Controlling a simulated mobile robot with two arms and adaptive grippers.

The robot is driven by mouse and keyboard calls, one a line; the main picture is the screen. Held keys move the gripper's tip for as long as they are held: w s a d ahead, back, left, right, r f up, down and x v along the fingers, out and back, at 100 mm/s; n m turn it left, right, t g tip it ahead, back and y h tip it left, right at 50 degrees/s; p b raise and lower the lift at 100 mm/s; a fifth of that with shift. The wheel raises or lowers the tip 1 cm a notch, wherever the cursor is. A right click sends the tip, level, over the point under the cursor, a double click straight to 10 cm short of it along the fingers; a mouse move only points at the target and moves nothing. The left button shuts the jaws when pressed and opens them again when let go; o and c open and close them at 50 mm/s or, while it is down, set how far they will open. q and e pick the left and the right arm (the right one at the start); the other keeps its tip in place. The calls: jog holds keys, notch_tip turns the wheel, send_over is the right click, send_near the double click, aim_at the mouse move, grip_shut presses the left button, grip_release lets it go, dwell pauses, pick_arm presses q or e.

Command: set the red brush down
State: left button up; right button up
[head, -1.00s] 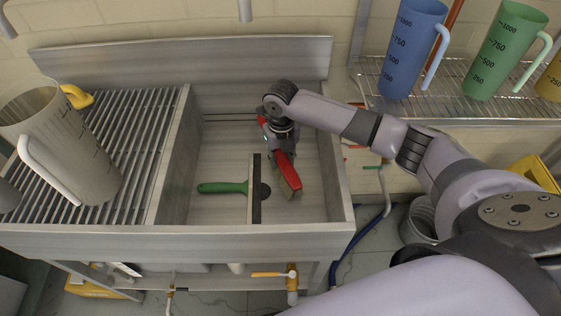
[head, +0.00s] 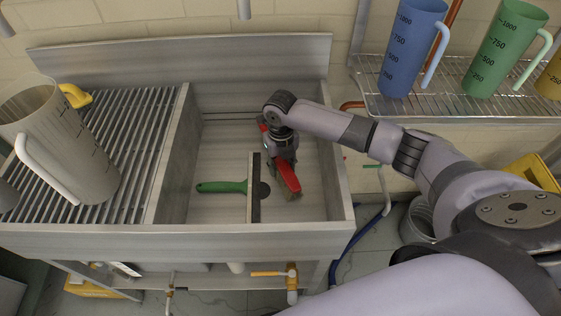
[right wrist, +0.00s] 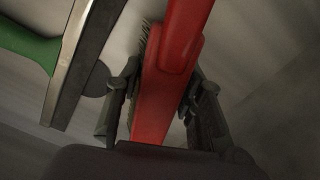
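The red brush (head: 287,175) is inside the steel sink basin, right of a green-handled squeegee (head: 222,187). My right gripper (head: 283,160) reaches down into the basin over the brush. In the right wrist view the red brush (right wrist: 165,85) runs between the two fingers of my right gripper (right wrist: 160,105), which are closed against its sides; dark bristles show at its edge. The squeegee (right wrist: 72,60) lies close by on the left there. Whether the brush touches the basin floor is hard to tell. My left gripper is not in view.
The sink basin's front rim (head: 250,228) and right wall (head: 338,170) surround the brush. A ribbed drainboard (head: 130,130) with a clear jug (head: 70,140) is at left. A wire shelf (head: 440,107) with blue and green jugs stands at right.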

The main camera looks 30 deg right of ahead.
aim_at(281, 159)
jog(key=shift+o, duration=1.2)
jog(key=shift+w+r, duration=0.1)
jog(key=shift+w, duration=0.05)
jog(key=shift+r, duration=0.15)
notch_tip(281, 159, up, 13)
jog(key=shift+r, duration=0.15)
jog(key=shift+p, duration=0.3)
dwell(0.4)
